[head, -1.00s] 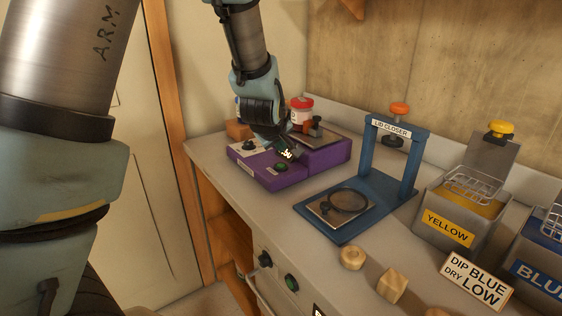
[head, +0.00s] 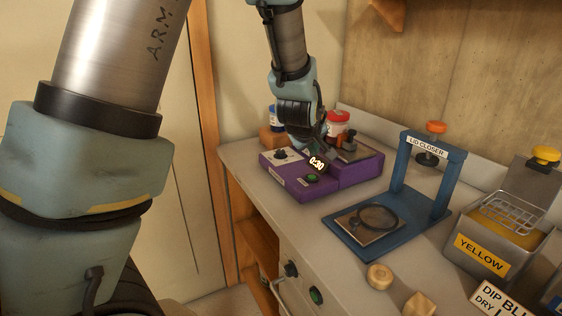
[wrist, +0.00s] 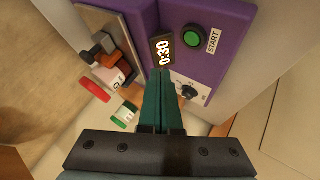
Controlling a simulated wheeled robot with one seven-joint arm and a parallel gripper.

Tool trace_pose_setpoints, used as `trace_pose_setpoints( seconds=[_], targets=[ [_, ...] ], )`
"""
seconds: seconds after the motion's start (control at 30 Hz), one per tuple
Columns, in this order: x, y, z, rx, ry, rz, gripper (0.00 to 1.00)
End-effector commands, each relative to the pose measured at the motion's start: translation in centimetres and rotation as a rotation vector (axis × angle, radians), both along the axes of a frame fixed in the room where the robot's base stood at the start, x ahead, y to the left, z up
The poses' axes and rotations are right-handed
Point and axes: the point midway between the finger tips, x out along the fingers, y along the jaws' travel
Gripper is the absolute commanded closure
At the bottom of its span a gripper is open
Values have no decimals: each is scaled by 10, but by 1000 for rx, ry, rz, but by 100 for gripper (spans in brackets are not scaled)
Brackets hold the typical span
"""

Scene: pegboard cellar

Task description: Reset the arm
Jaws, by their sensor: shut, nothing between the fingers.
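My arm (head: 287,45) reaches down from the top of the head view to the purple machine at the back left of the bench. My gripper (wrist: 165,85) shows in the wrist view with its two teal fingers together and nothing between them. The fingertips are close to the machine's small display, which reads 0:30 (wrist: 164,52). In the head view the fingers are mostly hidden behind my wrist. The purple machine (head: 345,179) has a green START button (wrist: 194,37) and a dark knob (wrist: 188,91).
A red-lidded jar (head: 338,124) and a blue jar (head: 274,119) stand behind the machine. The blue lid closer (head: 447,184) stands to the right, then the yellow tank (head: 486,255). Wooden pieces (head: 380,276) lie near the front edge. Bare bench (head: 290,222) lies before the machine.

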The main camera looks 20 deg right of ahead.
Motion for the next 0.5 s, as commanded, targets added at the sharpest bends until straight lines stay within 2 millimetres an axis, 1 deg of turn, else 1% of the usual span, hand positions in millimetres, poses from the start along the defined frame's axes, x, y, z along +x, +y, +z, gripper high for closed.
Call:
trace_pose_setpoints(
  seconds=[0.07, 0.13, 0.17, 0.23, 0.27, 0.37, 0.4, 0.47, 0.5],
  targets=[
    [0, 1, 0, 1, 0, 1, 100],
    [2, 7, 0, 9, 3, 3, 100],
    [4, 12, -1, 18, 7, 5, 100],
    [8, 32, -3, 51, 20, 10, 100],
    [11, 45, -4, 73, 29, 13, 100],
    [15, 95, -10, 157, 70, 14, 100],
    [14, 118, -12, 194, 90, 11, 100],
    [11, 151, -15, 249, 122, 1, 100],
    [7, 173, -17, 283, 146, -7, 100]
  ],
)
